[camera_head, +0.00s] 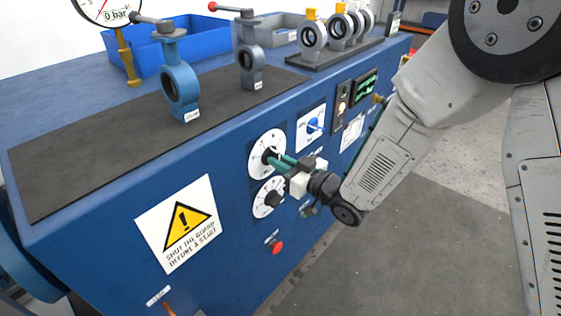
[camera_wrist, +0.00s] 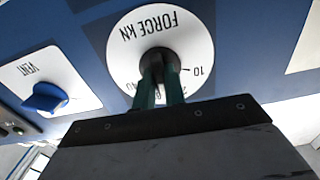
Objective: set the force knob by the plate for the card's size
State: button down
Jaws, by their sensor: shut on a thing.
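The force knob is black, at the centre of a round white dial marked FORCE kN (camera_wrist: 135,28), upside down in the wrist view. The same dial (camera_head: 262,143) is the upper of two on the blue bench front in the head view. My gripper (camera_wrist: 159,84) has its green fingers shut on the force knob (camera_wrist: 158,57), and they hide part of the scale; a 10 shows beside them. The knob's exact setting cannot be read.
A second dial with a black knob (camera_head: 272,199) lies just below. A blue VENT knob (camera_head: 314,126), a lit screen (camera_head: 367,88) and a red button (camera_head: 277,248) share the panel. Valves (camera_head: 180,88) stand on top. The floor beside the bench is clear.

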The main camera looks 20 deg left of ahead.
jog(key=m, duration=1.3)
dwell(0.4)
jog(key=c, duration=1.5)
grip_release()
jog(key=shift+o, duration=0.2)
jog(key=v, duration=0.8)
